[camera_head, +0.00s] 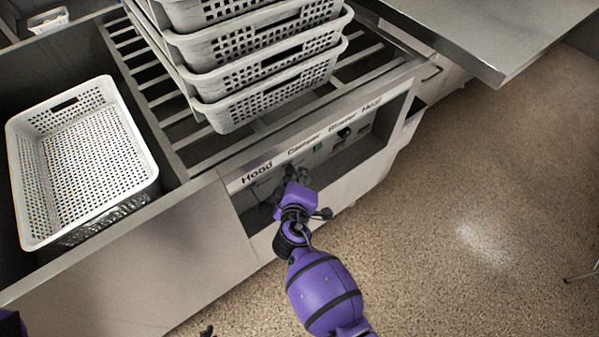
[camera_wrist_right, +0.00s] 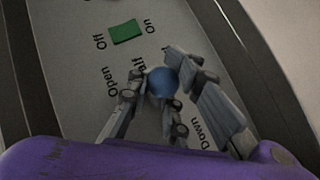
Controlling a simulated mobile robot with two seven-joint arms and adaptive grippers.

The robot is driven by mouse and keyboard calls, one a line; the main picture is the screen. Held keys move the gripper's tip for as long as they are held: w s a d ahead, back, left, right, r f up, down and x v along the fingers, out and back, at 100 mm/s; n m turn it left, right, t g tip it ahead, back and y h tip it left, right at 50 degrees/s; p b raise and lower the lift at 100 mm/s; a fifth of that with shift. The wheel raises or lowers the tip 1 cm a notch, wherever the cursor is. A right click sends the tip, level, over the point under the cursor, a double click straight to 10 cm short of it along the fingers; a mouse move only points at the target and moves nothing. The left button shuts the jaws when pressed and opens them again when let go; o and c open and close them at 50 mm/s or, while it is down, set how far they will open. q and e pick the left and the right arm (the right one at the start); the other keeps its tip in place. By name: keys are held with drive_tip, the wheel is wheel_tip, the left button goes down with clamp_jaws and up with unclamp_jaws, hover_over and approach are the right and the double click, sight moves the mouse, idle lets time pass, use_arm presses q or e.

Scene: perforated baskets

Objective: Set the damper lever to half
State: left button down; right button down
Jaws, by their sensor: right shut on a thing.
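The damper lever shows as a round blue knob (camera_wrist_right: 162,82) in the right wrist view, between the fingers of my right gripper (camera_wrist_right: 157,68). The gripper is shut on it. The knob is beside a partly covered label ending in "alf", with "Open" to its left. The lever's shaft is hidden. In the head view my right gripper (camera_head: 291,176) is at the recessed control panel (camera_head: 335,141), below the "Hood" and "Damper" labels, and hides the knob. A small dark tip at the bottom edge may be my left gripper (camera_head: 207,331); its jaws cannot be made out.
A green switch (camera_wrist_right: 127,32) marked Off and On is close beyond the fingers. Stacked perforated baskets (camera_head: 265,100) stand on the slatted rack above the panel. A white basket (camera_head: 140,165) is at left. A metal counter (camera_head: 480,35) juts out at upper right.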

use_arm(q)
drive_tip(key=shift+s, duration=0.3)
use_arm(e)
drive_tip(key=shift+a, duration=0.15)
drive_tip(key=c, duration=1.8)
unclamp_jaws()
drive_tip(key=shift+o, duration=0.6)
use_arm(q)
drive_tip(key=shift+w+r, duration=0.15)
drive_tip(key=shift+w, duration=0.25)
use_arm(e)
drive_tip(key=d+v, duration=0.1)
drive_tip(key=v, duration=1.1)
drive_tip(key=shift+a, duration=0.4)
